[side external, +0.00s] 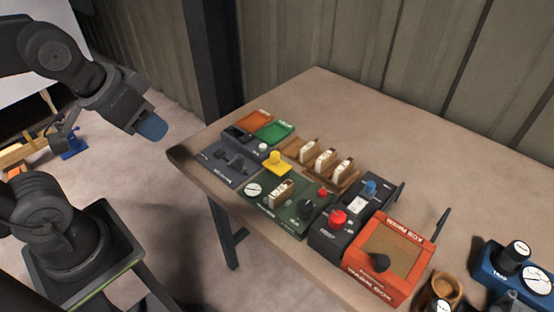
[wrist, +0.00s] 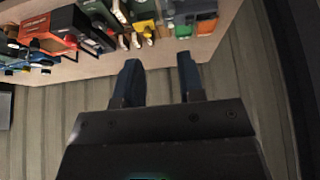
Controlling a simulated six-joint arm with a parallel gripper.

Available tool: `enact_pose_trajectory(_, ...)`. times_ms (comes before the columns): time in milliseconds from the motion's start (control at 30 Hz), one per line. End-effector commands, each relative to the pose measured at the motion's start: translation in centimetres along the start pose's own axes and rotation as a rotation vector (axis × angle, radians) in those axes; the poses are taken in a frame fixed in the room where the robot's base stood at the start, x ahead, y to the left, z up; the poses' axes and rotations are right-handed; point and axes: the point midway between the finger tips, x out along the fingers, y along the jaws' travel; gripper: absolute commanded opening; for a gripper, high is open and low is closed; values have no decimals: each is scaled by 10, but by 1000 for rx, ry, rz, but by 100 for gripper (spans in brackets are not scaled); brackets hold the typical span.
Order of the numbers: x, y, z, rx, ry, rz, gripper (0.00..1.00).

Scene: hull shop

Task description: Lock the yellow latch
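The yellow latch (side external: 277,164) sits among the panels on the table, between the dark grey panel and the green panel (side external: 262,205). In the wrist view a yellow piece (wrist: 144,25) shows near the top edge, partly cut off; its latch position is too small to read. My gripper (side external: 152,126) hangs in the air left of the table, clear of the latch. In the wrist view its two blue fingers (wrist: 159,78) stand apart with nothing between them.
The table (side external: 420,120) holds an orange-red box (side external: 385,260), a blue unit with dials (side external: 510,270), a red button (side external: 338,217), wooden switches (side external: 325,160), and orange and green trays (side external: 275,131). The table's back right is bare. A dark post (side external: 213,60) stands behind the table.

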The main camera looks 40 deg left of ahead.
Motion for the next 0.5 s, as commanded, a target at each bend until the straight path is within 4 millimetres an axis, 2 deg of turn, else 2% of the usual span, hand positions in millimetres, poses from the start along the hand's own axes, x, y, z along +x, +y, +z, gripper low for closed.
enact_pose_trajectory(33, 0, 0, -2, -7, -4, 1, 31)
enact_pose_trajectory(167, 0, 0, -15, -55, -37, 5, 19)
enact_pose_trajectory(367, 8, -1, -57, -225, -147, 19, 0)
enact_pose_trajectory(500, 22, -3, -91, -366, -236, 24, 0)
